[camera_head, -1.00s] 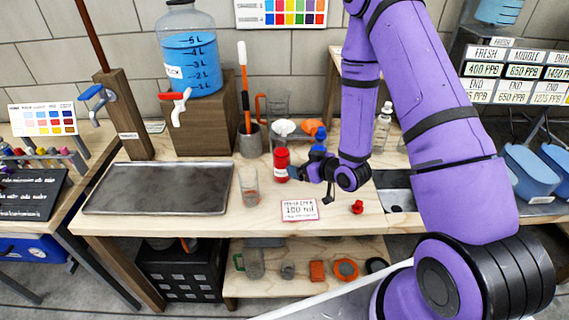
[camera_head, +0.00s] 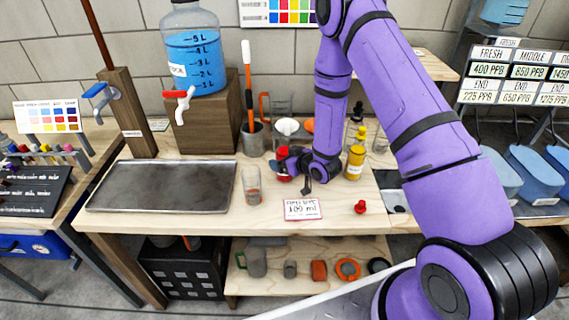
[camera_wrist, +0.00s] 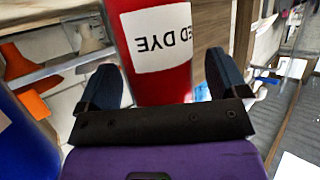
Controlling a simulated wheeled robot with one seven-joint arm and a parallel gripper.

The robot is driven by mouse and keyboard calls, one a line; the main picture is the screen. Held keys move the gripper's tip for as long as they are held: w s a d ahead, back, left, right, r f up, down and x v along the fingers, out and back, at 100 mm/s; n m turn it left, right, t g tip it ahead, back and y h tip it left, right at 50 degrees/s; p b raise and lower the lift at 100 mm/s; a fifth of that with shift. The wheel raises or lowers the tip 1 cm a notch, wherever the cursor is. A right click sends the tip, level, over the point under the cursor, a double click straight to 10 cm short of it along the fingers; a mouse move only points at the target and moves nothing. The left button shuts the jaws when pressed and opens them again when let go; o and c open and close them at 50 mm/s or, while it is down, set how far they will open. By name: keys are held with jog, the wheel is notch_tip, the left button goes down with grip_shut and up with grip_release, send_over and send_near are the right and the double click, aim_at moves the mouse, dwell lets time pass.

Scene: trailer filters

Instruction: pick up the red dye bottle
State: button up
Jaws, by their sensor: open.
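The red dye bottle (camera_wrist: 158,20) fills the upper middle of the wrist view, with its white label (camera_wrist: 160,38) reading upside down. My gripper (camera_wrist: 160,85) is open, with one dark finger on each side of the bottle's lower visible part. I cannot tell if either finger touches it. In the head view my gripper (camera_head: 287,160) is at the bottle's place on the bench, and it and my arm hide most of the bottle; only a bit of red (camera_head: 284,178) shows.
A yellow bottle (camera_head: 354,163) stands just right of my wrist. A glass beaker (camera_head: 251,185) stands to the left, beside a metal tray (camera_head: 160,190). A small sign (camera_head: 302,209) and a red cap (camera_head: 360,207) lie near the front. A blue bottle (camera_wrist: 15,150) shows in the wrist view.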

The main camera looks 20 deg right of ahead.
jog(key=shift+w+f, duration=0.1)
jog(key=shift+w, duration=0.05)
jog(key=c, duration=1.2)
jog(key=shift+a, duration=0.1)
